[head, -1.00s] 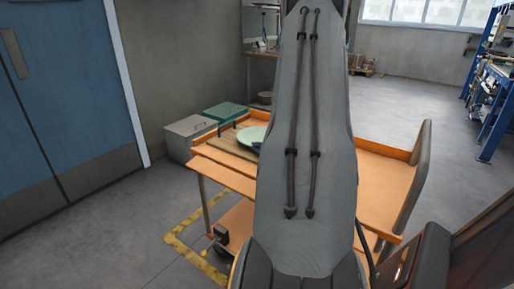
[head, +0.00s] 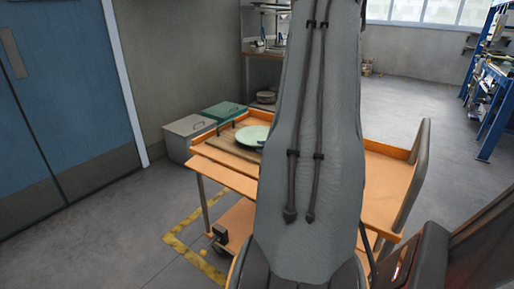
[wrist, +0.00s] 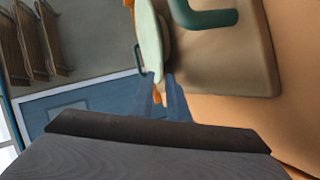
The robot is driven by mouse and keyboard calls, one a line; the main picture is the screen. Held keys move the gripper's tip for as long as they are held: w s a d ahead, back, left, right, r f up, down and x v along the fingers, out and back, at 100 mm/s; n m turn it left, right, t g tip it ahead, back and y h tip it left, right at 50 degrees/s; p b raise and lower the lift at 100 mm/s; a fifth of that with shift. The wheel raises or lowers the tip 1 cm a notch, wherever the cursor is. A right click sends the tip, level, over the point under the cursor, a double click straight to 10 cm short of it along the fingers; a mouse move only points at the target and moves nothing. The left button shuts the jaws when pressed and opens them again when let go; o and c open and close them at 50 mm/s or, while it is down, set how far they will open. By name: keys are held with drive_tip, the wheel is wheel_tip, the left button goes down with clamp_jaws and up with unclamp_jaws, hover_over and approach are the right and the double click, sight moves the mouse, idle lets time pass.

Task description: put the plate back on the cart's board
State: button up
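The pale green plate (head: 253,136) is at the wooden board (head: 226,147) on the orange cart, its right part hidden behind my arm. In the wrist view the plate (wrist: 150,38) is seen nearly edge-on, beside the tan board (wrist: 235,65) with its teal handle (wrist: 208,17). I cannot tell whether the plate touches the board. My gripper's fingers are hidden behind my arm in the head view.
The orange cart (head: 229,178) has a raised rim and a tall panel at its right end. A grey bin (head: 187,132) and a green-lidded bin (head: 224,110) stand behind it at left. A blue door (head: 60,90) is at left. Open floor lies at right.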

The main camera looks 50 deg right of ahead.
drive_tip(key=v, duration=0.7)
drive_tip(key=shift+a, duration=0.1)
drive_tip(key=w+a+m+g, duration=0.1)
drive_tip(key=w+a+g, duration=0.1)
drive_tip(key=w+a, duration=0.1)
drive_tip(key=w+a+m+g, duration=0.1)
drive_tip(key=a, duration=0.1)
drive_tip(key=shift+w+f+m, duration=0.3)
drive_tip(key=shift+f, duration=0.05)
drive_tip(key=s+a+r+m+g+y, duration=0.1)
drive_tip(key=s+a+m+g, duration=0.2)
drive_tip(key=a, duration=0.8)
drive_tip(key=s+a+m+g+y, duration=0.2)
drive_tip(key=s+a+m+g, duration=0.2)
drive_tip(key=a, duration=0.7)
drive_tip(key=s+a+r+m+g+y, duration=0.1)
drive_tip(key=s+a+m+g, duration=0.2)
drive_tip(key=a, duration=0.9)
drive_tip(key=shift+s+r+g+y, duration=0.3)
drive_tip(key=shift+s+r, duration=0.05)
drive_tip(key=shift+s, duration=0.4)
drive_tip(key=shift+a, duration=0.15)
drive_tip(key=a+r+n+p, duration=0.1)
drive_tip(key=a+r+p, duration=0.2)
drive_tip(key=a+p, duration=0.2)
drive_tip(key=shift+a+r+n, duration=0.2)
drive_tip(key=shift+a+n, duration=0.2)
drive_tip(key=shift+a, duration=0.05)
